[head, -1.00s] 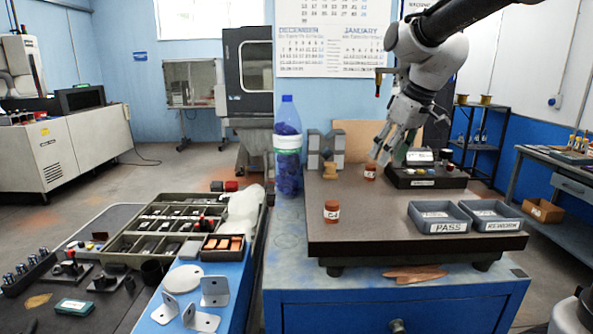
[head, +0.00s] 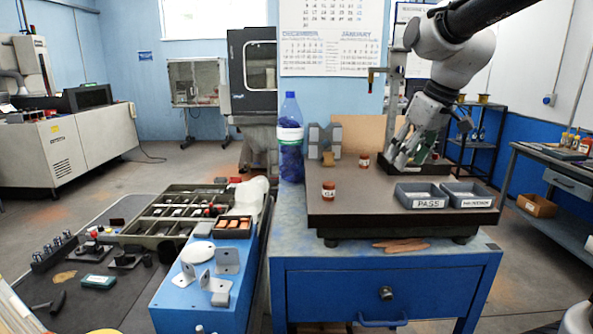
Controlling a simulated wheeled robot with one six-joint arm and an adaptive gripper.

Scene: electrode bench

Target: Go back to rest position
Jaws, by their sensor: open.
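My gripper (head: 408,152) is open and empty in the head view. It hangs from the upper right over the back right of the dark granite plate (head: 345,205), in front of a black device (head: 440,168) that it partly hides. A copper-coloured electrode piece with a white label (head: 328,192) stands upright near the plate's front left. A second such piece (head: 363,162) stands farther back, to the left of my gripper and apart from it.
The PASS tray (head: 424,198) and a second grey tray (head: 466,196) sit at the plate's front right, looking empty. A tall blue bottle (head: 290,140) and grey blocks (head: 324,140) stand at the back left. A compartment tray (head: 170,212) lies on the left bench.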

